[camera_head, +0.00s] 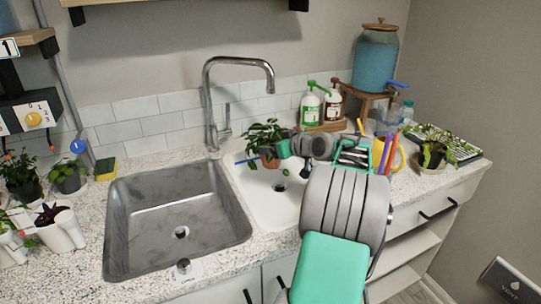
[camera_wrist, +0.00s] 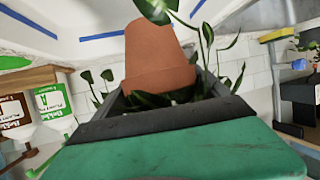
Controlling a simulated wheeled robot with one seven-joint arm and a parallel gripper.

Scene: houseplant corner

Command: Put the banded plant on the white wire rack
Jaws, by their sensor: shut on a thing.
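A leafy plant in a terracotta pot (camera_head: 269,160) is held in my gripper (camera_head: 283,148), above the white basin (camera_head: 265,203) right of the steel sink. In the wrist view, the terracotta pot (camera_wrist: 158,58) is between the dark jaws of my gripper (camera_wrist: 172,98), with leaves around it. The picture there looks turned over. I cannot make out a band on this pot. A pale, striped flat thing (camera_head: 462,150) lies at the counter's right end; it may be the white wire rack, but I cannot tell.
A faucet (camera_head: 211,105) stands behind the steel sink (camera_head: 180,222). Soap bottles (camera_head: 311,106) and a blue dispenser (camera_head: 375,65) stand at the back. Several plants crowd the left.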

